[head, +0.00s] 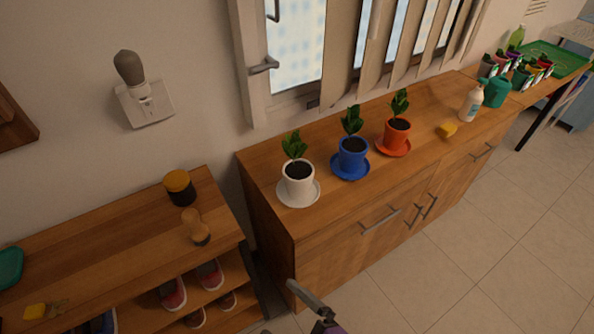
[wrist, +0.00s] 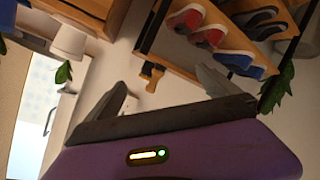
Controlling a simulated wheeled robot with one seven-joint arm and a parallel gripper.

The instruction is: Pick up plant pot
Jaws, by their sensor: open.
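Three potted plants stand in a row on the wooden cabinet in the head view. A white pot (head: 299,184) is on a white saucer, a blue pot (head: 352,159) on a blue saucer and an orange pot (head: 397,136) on an orange saucer. My gripper (head: 308,298) shows at the bottom edge, in front of the cabinet and apart from all the pots. In the wrist view my gripper (wrist: 160,80) has its fingers spread with nothing between them. The white pot (wrist: 69,40) appears upside down at the upper left there.
A shoe rack (head: 110,235) with a dark jar (head: 179,187) and a brush (head: 195,227) on top stands left of the cabinet. A yellow sponge (head: 447,130), white bottle (head: 471,103) and teal watering can (head: 496,91) are farther right. Tiled floor in front is clear.

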